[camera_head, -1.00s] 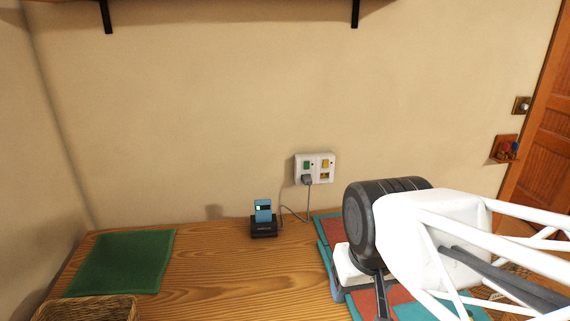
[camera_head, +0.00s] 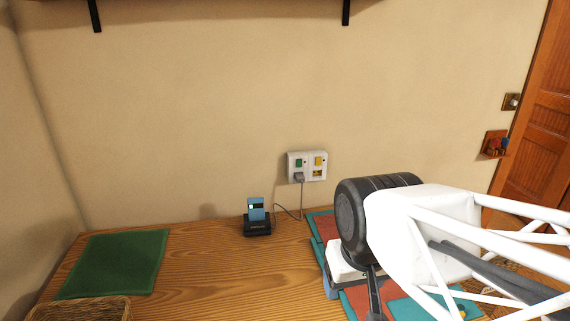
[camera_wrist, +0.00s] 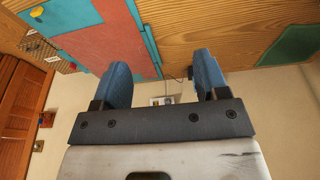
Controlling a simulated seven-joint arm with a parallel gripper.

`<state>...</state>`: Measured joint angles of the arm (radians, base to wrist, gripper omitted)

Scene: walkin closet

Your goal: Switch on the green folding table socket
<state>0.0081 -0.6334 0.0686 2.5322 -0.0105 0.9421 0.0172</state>
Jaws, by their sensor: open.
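The white double socket (camera_head: 316,174) is on the wall just above the table, right of centre in the head view. It has a green switch (camera_head: 299,162) on its left half and a yellow switch (camera_head: 320,161) on its right half. A grey plug (camera_head: 299,177) sits below the green switch. In the wrist view the socket shows small between and beyond the fingers, partly hidden. My gripper (camera_wrist: 160,68) is open and empty, with two blue fingers apart. In the head view it is mostly hidden behind my wrist, right of and below the socket.
A blue phone (camera_head: 257,209) stands in a black dock (camera_head: 257,228), its cable running to the plug. A green mat (camera_head: 113,264) and a wicker basket (camera_head: 82,309) are at left. A teal and red board (camera_head: 322,225) lies under my arm. Brackets hang above.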

